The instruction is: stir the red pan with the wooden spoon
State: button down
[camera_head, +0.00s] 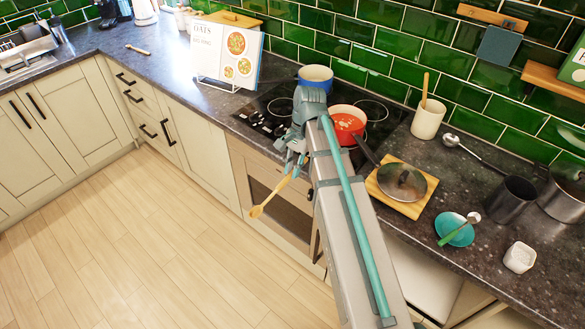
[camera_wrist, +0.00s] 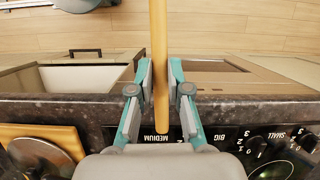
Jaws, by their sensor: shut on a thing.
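The wooden spoon (camera_head: 272,198) is held by my gripper (camera_head: 294,160), its bowl end hanging down to the left in front of the oven in the head view. In the wrist view my gripper (camera_wrist: 160,80) is shut on the spoon's handle (camera_wrist: 159,45), and the bowl is out of that picture. My gripper and the spoon are in front of the counter edge, apart from the red pan.
A blue pan (camera_head: 315,77) stands on the hob behind the red one. A recipe book (camera_head: 226,54) stands left of the hob. The floor in front is clear.

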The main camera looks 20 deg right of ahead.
jog(key=shift+s+r+t+h, duration=0.1)
jog(key=shift+r+t+h, duration=0.1)
jog(key=shift+t+h, duration=0.3)
jog(key=w+d+r+m+t+h+b, duration=0.1)
jog(key=w+d+r+m+t+h, duration=0.2)
jog(key=w+d, duration=0.45)
jog(key=w+d+r+m+t+h+b, duration=0.1)
jog(key=w+d+r+m+h+b, duration=0.15)
jog(key=w+d+r, duration=0.45)
jog(key=w+d+r+m+g+h, duration=0.2)
jog(key=d+r+m+g+h, duration=0.1)
jog(key=d+r+m+h, duration=0.1)
jog(key=w+d+r+m+g+h, duration=0.2)
jog(key=d+r+m+g+h, duration=0.1)
jog(key=d+r, duration=0.3)
jog(key=shift+w+r+m+h, duration=0.25)
jog(key=shift+r+m+h, duration=0.5)
jog(key=shift+r, duration=0.2)
